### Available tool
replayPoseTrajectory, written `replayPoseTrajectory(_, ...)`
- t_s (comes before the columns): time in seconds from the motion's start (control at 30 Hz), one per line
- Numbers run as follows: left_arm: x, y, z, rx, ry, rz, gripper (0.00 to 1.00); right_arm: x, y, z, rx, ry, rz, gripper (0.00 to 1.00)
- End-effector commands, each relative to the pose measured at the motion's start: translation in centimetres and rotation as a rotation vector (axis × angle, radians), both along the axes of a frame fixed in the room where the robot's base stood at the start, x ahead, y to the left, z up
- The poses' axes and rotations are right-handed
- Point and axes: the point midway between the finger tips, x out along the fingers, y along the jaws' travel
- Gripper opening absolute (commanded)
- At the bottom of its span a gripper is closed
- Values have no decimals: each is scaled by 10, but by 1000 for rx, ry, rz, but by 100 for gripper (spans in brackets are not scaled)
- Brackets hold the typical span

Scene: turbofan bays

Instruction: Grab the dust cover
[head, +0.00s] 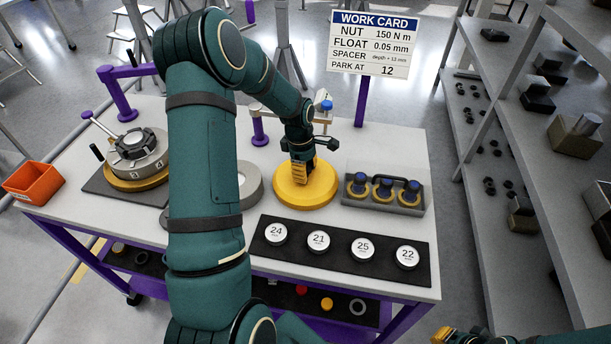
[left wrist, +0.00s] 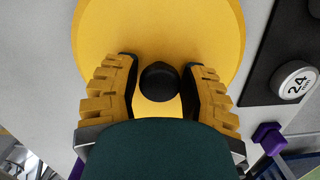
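The dust cover looks like a round yellow disc (head: 318,196) lying on the cart top, with a black knob (left wrist: 160,82) at its middle. My left gripper (head: 302,180) points down over the disc. In the left wrist view its two yellow fingers (left wrist: 160,88) stand on either side of the knob, with narrow gaps showing, so it looks open around it. The yellow disc (left wrist: 160,22) fills the upper middle there. My right gripper (head: 445,336) shows only as a bit of yellow at the bottom edge; its fingers are cut off.
A black mat (head: 285,257) with numbered discs lies in front, and a grey holder (head: 350,198) with blue-topped parts stands to the right. A grey ring (head: 249,185) is left of the disc, partly behind my arm. A work card (head: 374,44) stands behind.

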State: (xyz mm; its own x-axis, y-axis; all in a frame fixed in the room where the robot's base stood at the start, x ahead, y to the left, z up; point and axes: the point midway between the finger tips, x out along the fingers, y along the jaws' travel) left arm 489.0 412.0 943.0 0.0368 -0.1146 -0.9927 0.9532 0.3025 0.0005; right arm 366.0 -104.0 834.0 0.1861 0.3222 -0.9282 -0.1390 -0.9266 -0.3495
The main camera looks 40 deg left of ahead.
Motion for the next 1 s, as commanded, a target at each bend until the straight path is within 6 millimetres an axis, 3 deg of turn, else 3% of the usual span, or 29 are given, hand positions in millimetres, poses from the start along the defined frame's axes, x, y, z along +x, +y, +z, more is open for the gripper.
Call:
replayPoseTrajectory(0.03,0,0,0,0,0,0,21,0,0,0,0,0,0,0)
replayPoseTrajectory(0.1,0,0,0,0,0,0,0,0,0,0,0,0,0,0)
replayPoseTrajectory(0.47,0,0,5,0,-1,0,0,0,0,1,0,0,0,0)
replayPoseTrajectory(1.0,0,0,93,1,-2,0,0,0,0,8,2,0,0,0)
